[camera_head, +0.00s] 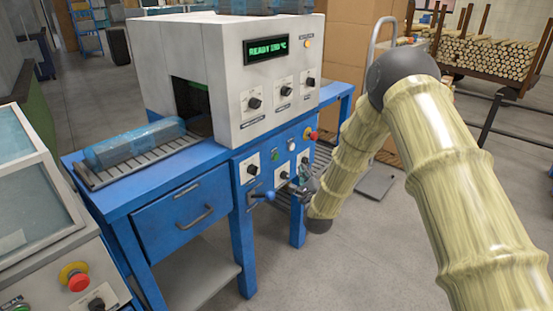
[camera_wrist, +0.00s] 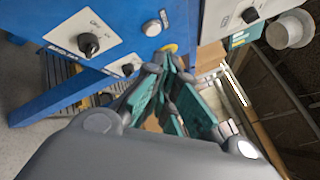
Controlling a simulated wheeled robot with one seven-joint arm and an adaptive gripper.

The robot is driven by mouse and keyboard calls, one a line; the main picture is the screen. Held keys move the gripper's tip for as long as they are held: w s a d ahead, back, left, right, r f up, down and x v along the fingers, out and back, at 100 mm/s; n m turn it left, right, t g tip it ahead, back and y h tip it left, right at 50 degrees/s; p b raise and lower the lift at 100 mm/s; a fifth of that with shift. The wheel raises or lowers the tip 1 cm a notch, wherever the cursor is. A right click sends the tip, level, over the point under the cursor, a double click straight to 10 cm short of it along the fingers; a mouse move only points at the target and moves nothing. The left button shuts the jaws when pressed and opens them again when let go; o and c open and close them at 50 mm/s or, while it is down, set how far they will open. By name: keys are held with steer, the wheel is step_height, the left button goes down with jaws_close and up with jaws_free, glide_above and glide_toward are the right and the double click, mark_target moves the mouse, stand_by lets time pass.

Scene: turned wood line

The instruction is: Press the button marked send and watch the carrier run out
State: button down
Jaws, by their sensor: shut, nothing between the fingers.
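A blue bench machine (camera_head: 185,205) carries a white heated box (camera_head: 232,120) with a green display that seems to read ready. I cannot read which control is marked send. My gripper (camera_head: 302,172) is shut and empty, close in front of the panel's lower right. No carrier can be made out for certain.
A blue wrapped bundle (camera_head: 135,144) lies on rollers left of the box opening. Another console (camera_head: 60,245) with a red stop button stands front left. Stacked logs (camera_head: 485,57) stand back right. Floor is clear at front.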

mark_target(276, 157)
steer(key=w+a+b, duration=0.1)
steer(key=w+a, duration=0.5)
stand_by(0.6)
